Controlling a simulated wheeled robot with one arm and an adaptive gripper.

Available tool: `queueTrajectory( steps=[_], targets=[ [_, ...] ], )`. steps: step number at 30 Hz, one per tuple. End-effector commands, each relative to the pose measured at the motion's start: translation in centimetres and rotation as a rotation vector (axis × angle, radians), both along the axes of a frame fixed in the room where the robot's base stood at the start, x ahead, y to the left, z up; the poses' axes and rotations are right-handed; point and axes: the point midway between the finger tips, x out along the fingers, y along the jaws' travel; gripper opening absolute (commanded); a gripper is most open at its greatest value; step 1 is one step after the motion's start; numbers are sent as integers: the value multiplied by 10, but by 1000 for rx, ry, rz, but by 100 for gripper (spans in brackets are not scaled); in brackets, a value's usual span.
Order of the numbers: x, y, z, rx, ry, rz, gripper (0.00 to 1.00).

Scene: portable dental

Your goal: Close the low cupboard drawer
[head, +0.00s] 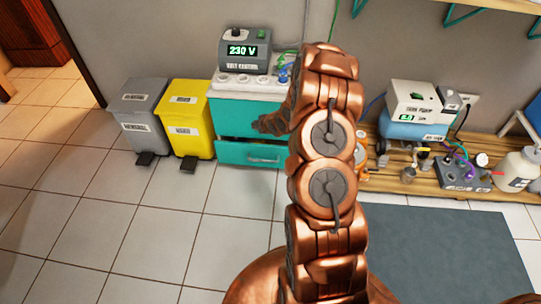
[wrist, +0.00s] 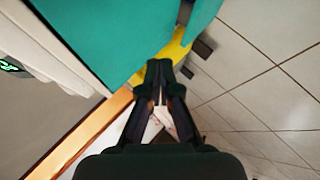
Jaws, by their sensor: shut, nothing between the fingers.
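The low teal cupboard (head: 226,116) stands against the back wall in the head view. Its lower drawer (head: 240,153), with a pale bar handle, appears to stand out from the body, with a dark gap above its front. My gripper (head: 262,125) is in front of the cupboard's upper front, above the drawer; my arm hides the cupboard's right side. In the wrist view a large teal surface (wrist: 110,35) of the cupboard fills the upper left. My gripper (wrist: 160,68) is shut and empty there. I cannot tell whether it touches the cupboard.
A yellow bin (head: 187,117) and a grey bin (head: 138,115) stand left of the cupboard. A 230 V unit (head: 243,52) sits on top. A low wooden shelf (head: 430,183) with equipment is at the right. Tiled floor in front is clear, with a grey mat (head: 440,245).

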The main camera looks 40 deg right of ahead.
Motion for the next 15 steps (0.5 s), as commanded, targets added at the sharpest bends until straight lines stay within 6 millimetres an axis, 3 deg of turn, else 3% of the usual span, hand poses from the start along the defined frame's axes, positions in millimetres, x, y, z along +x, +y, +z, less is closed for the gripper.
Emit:
queueTrajectory(
  steps=[1, 3, 11, 15],
  targets=[
    [-1, -7, -18, -10, -26, 16, 0],
    [0, -14, -35, -31, -72, 46, 0],
    [-11, -34, -91, -111, -246, 137, 0],
    [-26, -42, -119, -158, -338, 170, 0]
  ],
)
